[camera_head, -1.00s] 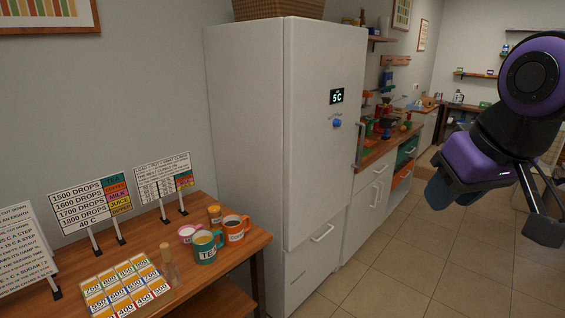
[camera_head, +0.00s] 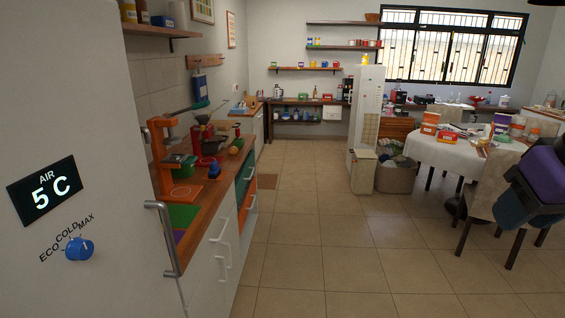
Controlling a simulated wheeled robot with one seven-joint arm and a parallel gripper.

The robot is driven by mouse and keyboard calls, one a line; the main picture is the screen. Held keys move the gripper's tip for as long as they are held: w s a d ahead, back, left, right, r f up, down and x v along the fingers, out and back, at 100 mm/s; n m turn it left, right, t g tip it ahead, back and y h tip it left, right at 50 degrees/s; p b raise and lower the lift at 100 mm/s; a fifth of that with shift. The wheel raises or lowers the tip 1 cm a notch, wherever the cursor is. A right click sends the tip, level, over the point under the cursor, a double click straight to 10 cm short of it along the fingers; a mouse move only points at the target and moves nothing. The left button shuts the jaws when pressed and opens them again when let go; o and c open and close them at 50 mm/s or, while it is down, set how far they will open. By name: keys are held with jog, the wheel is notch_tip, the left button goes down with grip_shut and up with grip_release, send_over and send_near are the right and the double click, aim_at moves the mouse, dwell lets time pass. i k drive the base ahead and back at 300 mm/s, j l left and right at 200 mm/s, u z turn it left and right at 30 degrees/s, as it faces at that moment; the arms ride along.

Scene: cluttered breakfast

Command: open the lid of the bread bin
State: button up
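I cannot pick out a bread bin or its lid in this view. The objects on the far counters and the table are too small to name surely. The purple and black end of my arm, with my gripper (camera_head: 532,196), shows at the right edge, partly cut off by the frame. It hangs in front of the dining table side of the room. Whether its fingers are apart or together is unclear, and I see nothing held.
A white fridge (camera_head: 70,130) stands close at left, beside a wooden counter (camera_head: 205,205) crowded with kitchen gear. A cloth-covered table (camera_head: 440,152) and chairs (camera_head: 490,185) stand at right. A tall white cabinet (camera_head: 365,110) is ahead. The tiled floor (camera_head: 310,240) between is clear.

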aim_at(223, 125)
jog(key=i+z, duration=0.25)
jog(key=i, duration=1.55)
jog(key=i+u, duration=0.15)
jog(key=i, duration=0.45)
jog(key=i+l+u, duration=0.1)
jog(key=i, duration=0.45)
jog(key=i+l+u, duration=0.15)
jog(key=i, duration=0.45)
jog(key=i+l+u, duration=0.3)
jog(key=i+u, duration=0.15)
jog(key=i, duration=0.2)
jog(key=i+l+u, duration=0.5)
jog(key=i+l, duration=0.05)
